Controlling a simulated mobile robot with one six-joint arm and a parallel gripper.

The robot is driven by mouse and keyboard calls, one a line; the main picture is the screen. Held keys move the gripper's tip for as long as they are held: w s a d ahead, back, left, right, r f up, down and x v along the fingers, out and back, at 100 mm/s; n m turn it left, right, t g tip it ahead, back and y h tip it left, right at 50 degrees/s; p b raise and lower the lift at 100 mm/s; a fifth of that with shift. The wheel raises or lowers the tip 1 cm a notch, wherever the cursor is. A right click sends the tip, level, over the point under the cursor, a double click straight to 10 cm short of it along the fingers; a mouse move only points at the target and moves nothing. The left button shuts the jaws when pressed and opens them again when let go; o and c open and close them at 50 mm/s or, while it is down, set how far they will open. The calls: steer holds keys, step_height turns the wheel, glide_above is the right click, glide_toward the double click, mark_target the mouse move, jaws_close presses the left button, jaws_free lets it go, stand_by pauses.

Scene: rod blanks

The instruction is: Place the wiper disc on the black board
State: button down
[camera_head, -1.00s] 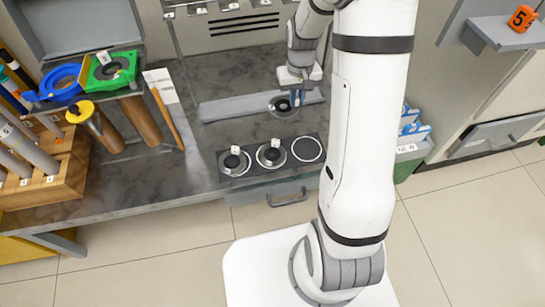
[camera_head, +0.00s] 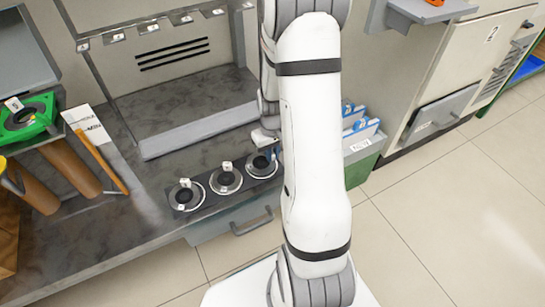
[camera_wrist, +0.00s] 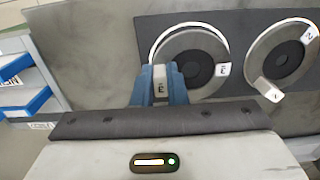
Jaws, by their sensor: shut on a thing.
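The wiper disc (camera_wrist: 182,55), grey with a dark ribbed centre and tags marked 3, is at the right-hand place of the black board (camera_head: 246,170). My gripper (camera_wrist: 159,88) is shut on its tab with blue fingers. The disc also shows in the head view (camera_head: 262,165), partly behind my arm. In the wrist view it sits slightly off the white ring on the board (camera_wrist: 232,24), leaving a white crescent at its upper left. I cannot tell whether it touches the board. Two similar discs (camera_head: 186,195) (camera_head: 226,180) lie on the other places.
A grey rail (camera_head: 195,132) runs behind the board. A rack with tags (camera_head: 150,27) stands over the bench. A green bin with blue-and-white items (camera_head: 362,150) is at the right. Brown rods (camera_head: 70,168) and an orange stick (camera_head: 108,165) lie left.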

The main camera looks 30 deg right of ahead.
steer(key=shift+f, duration=0.35)
steer(key=c, duration=1.9)
jaws_free()
steer(key=shift+f, duration=0.1)
steer(key=o, duration=0.4)
steer(key=shift+o, duration=0.2)
step_height(320, 180, up, 12)
steer(key=p, duration=0.5)
steer(key=s+a+r+t, duration=0.1)
steer(key=s+a+r, duration=1.1)
steer(key=s+r, duration=0.1)
steer(key=shift+s+a, duration=0.35)
steer(key=shift+s, duration=0.1)
